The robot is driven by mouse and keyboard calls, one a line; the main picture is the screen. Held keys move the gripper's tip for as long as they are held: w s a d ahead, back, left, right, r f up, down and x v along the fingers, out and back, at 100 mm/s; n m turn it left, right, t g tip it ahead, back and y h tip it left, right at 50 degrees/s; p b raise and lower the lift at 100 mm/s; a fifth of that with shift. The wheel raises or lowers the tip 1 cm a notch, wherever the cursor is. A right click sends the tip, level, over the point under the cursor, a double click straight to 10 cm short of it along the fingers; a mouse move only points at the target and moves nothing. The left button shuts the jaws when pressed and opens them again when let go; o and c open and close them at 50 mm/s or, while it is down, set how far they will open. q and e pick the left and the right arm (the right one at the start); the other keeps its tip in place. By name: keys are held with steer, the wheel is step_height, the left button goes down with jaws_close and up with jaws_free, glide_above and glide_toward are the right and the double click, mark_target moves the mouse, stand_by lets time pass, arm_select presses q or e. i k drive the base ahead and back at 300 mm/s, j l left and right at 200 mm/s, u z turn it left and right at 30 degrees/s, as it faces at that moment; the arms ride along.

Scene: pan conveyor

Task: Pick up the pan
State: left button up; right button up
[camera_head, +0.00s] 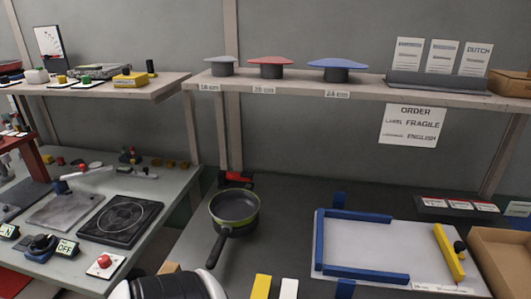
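The pan (234,209) is dark with a green-yellow band round its rim. It rests on the dark work table, left of the table's middle. Its black handle (216,249) points toward the viewer and slightly left. The inside of the pan looks empty. Neither of my grippers can be made out in the head view. A rounded black-and-white part at the bottom edge looks like part of my own body.
A white board (375,245) with blue rails and a yellow bar lies right of the pan. A small red-and-black object (236,179) sits just behind the pan. A shelf (290,84) with several lids runs above. A cardboard box (502,255) stands at right.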

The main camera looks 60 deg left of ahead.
mark_target(230, 208)
steer(key=u, duration=2.2)
